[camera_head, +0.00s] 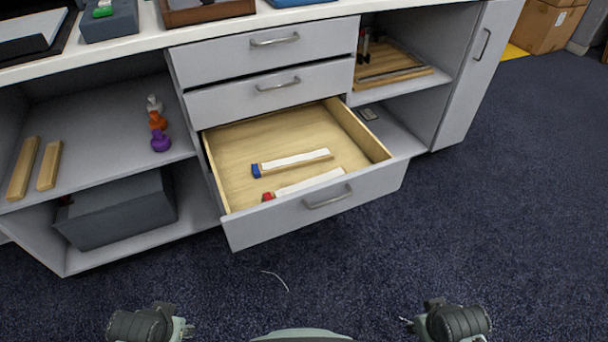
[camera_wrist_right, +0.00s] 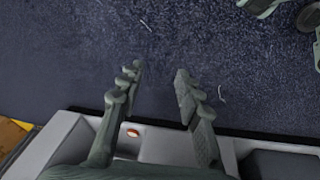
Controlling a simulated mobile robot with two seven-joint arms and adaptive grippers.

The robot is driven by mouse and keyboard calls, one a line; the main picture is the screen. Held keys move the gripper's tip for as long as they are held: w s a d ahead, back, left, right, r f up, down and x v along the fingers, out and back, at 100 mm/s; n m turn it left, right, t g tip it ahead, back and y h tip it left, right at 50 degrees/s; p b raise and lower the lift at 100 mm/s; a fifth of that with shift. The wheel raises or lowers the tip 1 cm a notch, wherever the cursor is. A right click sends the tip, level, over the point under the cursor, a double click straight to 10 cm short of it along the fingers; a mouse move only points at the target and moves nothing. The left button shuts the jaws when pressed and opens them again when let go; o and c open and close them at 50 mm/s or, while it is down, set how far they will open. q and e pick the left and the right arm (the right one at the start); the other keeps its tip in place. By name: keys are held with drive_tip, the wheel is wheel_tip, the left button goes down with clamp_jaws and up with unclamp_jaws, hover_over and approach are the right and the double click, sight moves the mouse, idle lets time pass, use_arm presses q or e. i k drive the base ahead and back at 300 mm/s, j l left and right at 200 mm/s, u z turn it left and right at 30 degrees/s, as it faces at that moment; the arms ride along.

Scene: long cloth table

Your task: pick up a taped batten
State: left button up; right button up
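Two battens with white upper faces lie in the open bottom drawer (camera_head: 235,155). The blue-ended batten (camera_head: 295,161) lies near the middle of the drawer floor. The red-ended batten (camera_head: 310,184) lies close behind the drawer front, which may hide its lower edge. My left gripper (camera_head: 185,328) is at the bottom edge of the head view, well apart from the drawer; its fingers do not show clearly. My right gripper (camera_head: 410,325) is at the bottom right, also apart from the drawer. In the right wrist view my right gripper (camera_wrist_right: 158,92) is open and empty.
Two plain wooden battens (camera_head: 24,168) (camera_head: 49,166) lie on the left shelf, with small white, orange and purple objects (camera_head: 160,141). A grey bin (camera_head: 115,215) stands below. Two drawers above are nearly shut. The carpet (camera_head: 330,270) before the drawer is clear except for a thin pale strand.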

sight(337, 172)
drive_tip(key=i+l+u, duration=0.2)
drive_tip(key=l, duration=0.2)
drive_tip(key=i+l+u, duration=0.25)
drive_tip(key=l, duration=0.15)
drive_tip(key=i+l+u, duration=0.2)
drive_tip(key=l, duration=0.25)
drive_tip(key=l+u, duration=0.2)
drive_tip(key=l, duration=0.2)
drive_tip(key=l+u, duration=0.25)
drive_tip(key=l, duration=0.25)
drive_tip(key=i, duration=0.05)
